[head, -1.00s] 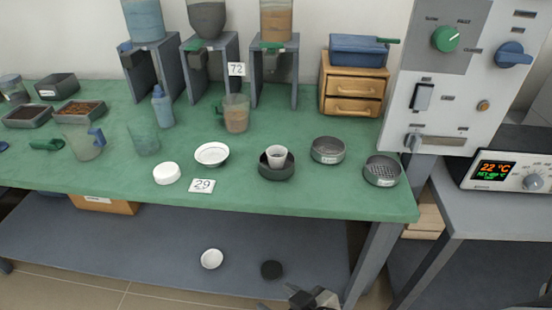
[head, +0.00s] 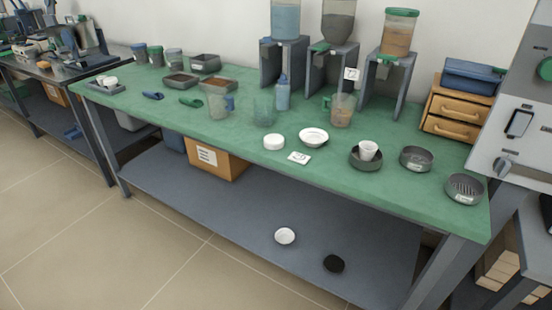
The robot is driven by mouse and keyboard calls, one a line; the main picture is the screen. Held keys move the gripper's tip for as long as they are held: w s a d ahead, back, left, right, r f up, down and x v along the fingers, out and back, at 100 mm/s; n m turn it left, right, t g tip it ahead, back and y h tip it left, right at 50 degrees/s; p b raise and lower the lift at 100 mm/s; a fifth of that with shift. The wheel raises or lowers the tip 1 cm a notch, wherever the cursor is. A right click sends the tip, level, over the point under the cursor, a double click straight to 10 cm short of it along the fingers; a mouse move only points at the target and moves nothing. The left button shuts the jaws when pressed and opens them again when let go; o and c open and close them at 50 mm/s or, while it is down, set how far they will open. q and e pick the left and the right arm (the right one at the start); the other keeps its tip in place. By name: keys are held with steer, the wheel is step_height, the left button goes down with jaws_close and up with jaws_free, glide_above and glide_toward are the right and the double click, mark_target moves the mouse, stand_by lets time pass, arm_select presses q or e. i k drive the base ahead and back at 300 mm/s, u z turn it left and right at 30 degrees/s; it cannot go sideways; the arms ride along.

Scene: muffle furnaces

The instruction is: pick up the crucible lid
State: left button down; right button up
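A small white cup-like crucible (head: 369,150) stands upright in a dark round bowl (head: 366,163) on the green bench top. I cannot tell for sure which piece is the crucible lid. A white round disc (head: 285,236) and a black round piece (head: 334,263) lie on the grey lower shelf. A thick white round piece (head: 274,142) and a shallow white dish (head: 313,137) are on the bench top near its front edge. Neither of my grippers is in view.
The green bench top (head: 232,131) carries several jugs, trays, sieves and hopper dispensers. A cardboard box (head: 216,160) stands on the lower shelf (head: 240,206). A bench leg (head: 436,274) is at right. Tiled floor at front left is clear.

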mark_target(273, 141)
steer(key=u, duration=0.75)
steer(key=i, duration=0.4)
steer(key=u, duration=0.25)
